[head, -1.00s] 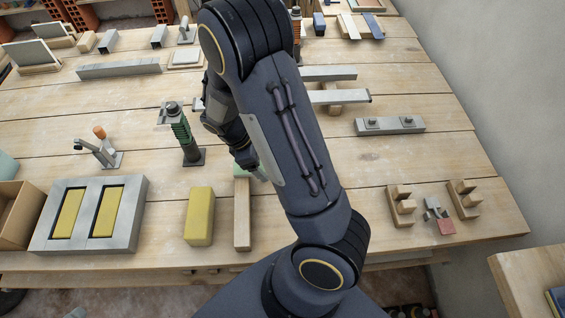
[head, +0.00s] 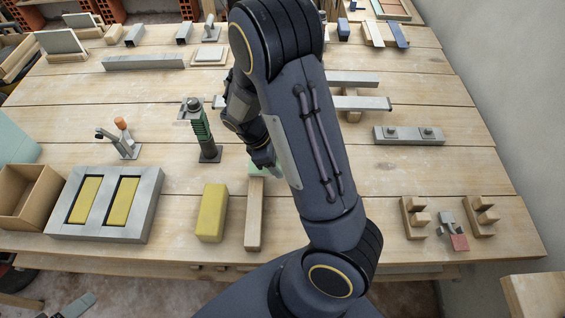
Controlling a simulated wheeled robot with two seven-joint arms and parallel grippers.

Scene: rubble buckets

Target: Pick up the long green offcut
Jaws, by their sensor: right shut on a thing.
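A pale green piece (head: 256,170), which looks like the green offcut, shows only in part at the far end of a plain wooden bar. My right arm and gripper hide the rest, so its length cannot be seen. My right gripper (head: 265,163) is at this green piece, pointing down, and is shut on it. Its fingertips are small and partly hidden. I cannot tell whether the piece is clear of the table. My left gripper is not in view.
The plain wooden bar (head: 253,222) and a yellow block (head: 212,212) lie just nearer. A grey tray (head: 150,205) with two yellow blocks and a cardboard box (head: 30,195) are left. A green-and-black upright tool (head: 203,130) stands close left of the gripper. Notched wooden blocks (head: 412,220) lie right.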

